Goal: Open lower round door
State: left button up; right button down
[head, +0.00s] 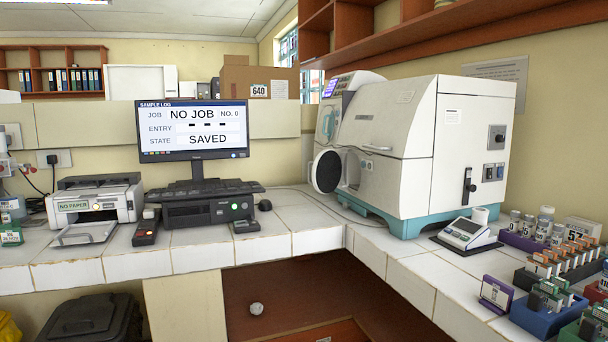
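The culture incubator (395,140) is a white box on a teal base, on the right-hand counter, with its front facing left. A round door (326,171) with a dark face and white rim stands out from the lower front. A recess (352,168) shows beside it, so this lower door looks swung open. Higher on the front there is a rounded greenish part (328,122), seen at a steep angle; I cannot tell if it is another door. Neither of my grippers is in view.
A small white device with a display (466,233) stands right of the incubator, with racks of vials (560,262) beyond it. A monitor (192,130), keyboard (205,190) and printer (95,205) stand left. Tiled counter before the round door is mostly clear.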

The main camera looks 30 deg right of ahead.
aim_at(327, 168)
jog(key=u, duration=0.6)
jog(key=i, duration=1.85)
jog(key=z, duration=0.7)
